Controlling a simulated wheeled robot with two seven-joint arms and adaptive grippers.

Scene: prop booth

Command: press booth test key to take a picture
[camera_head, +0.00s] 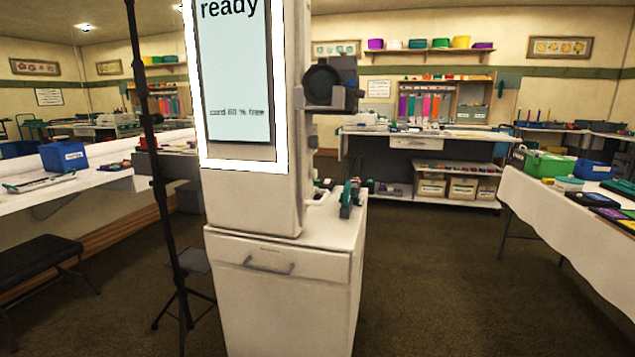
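The photo booth (255,215) is a white upright column on a white cabinet, close in front of me at the middle left. Its lit screen (235,70) shows "ready" and, below, "card 60 % free". A dark camera-like device (330,84) is mounted on the column's right side. A small teal and dark object (346,198) stands on the cabinet top at the right. I cannot tell whether it is the test key, and no labelled key can be made out. Neither of my grippers is in view.
A black stand (160,170) with spread legs is just left of the booth. A black bench (42,262) is at the lower left. Tables line both sides, with a green bin (548,165) on the right one. Bare carpet (450,280) lies right of the cabinet.

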